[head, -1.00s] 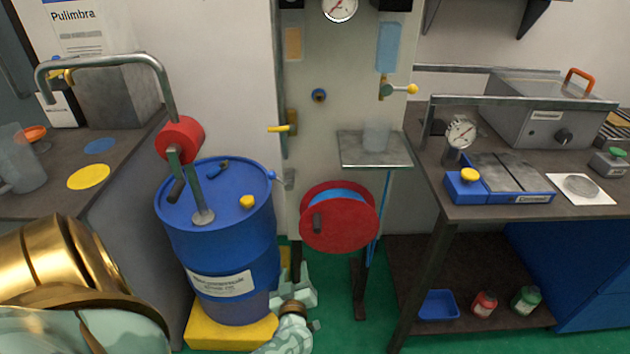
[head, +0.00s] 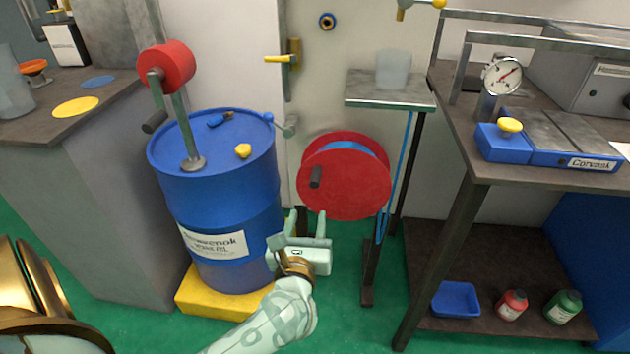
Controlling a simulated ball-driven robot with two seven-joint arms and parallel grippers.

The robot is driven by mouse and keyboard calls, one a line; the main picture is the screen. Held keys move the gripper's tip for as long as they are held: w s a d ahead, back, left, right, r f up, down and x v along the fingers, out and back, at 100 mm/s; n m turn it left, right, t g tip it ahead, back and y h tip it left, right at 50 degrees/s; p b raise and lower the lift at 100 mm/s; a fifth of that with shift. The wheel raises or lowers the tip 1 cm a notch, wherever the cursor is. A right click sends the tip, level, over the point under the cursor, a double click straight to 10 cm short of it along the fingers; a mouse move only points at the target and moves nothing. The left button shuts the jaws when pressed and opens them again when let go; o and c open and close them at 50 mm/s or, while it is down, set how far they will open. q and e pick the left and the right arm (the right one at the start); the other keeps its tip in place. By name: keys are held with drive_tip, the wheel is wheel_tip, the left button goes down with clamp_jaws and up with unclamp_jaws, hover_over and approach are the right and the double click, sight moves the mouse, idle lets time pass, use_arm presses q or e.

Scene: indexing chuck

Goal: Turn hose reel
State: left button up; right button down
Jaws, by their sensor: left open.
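The hose reel (head: 350,190) has red discs with blue hose wound between them. It stands upright in front of the pale wall panel at the middle of the head view. A short dark crank handle (head: 316,177) sticks out from the left part of its front disc. My left gripper (head: 307,220) is pale green, open and empty. In the picture its fingers point up, just below the reel's lower left edge and under the handle. I see no contact with the reel, but the depth gap is hard to judge. My right gripper is out of view.
A blue drum (head: 225,210) with a red hand-crank pump (head: 166,65) stands left of the reel on a yellow base (head: 205,300). A small metal shelf (head: 390,90) sits above the reel. A workbench (head: 470,150) is at the right. Green floor lies below.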

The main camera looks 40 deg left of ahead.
sight(314, 186)
use_arm(q)
drive_tip(key=x, duration=0.2)
drive_tip(key=b+x, duration=0.1)
drive_tip(key=x, duration=0.1)
drive_tip(key=b+x, duration=0.1)
drive_tip(key=x, duration=0.2)
drive_tip(key=shift+w+f, duration=0.1)
drive_tip(key=shift+f, duration=0.2)
drive_tip(key=b+x, duration=0.1)
drive_tip(key=x, duration=0.4)
drive_tip(key=shift+w+a+r, duration=0.1)
drive_tip(key=shift+a+r, duration=0.05)
drive_tip(key=shift+w+a+r+b, duration=0.1)
drive_tip(key=shift+w+a+b, duration=0.2)
drive_tip(key=shift+w, duration=0.1)
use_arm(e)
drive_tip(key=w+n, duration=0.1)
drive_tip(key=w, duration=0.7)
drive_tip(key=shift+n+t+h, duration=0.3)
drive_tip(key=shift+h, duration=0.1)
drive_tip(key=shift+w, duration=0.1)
use_arm(q)
clamp_jaws()
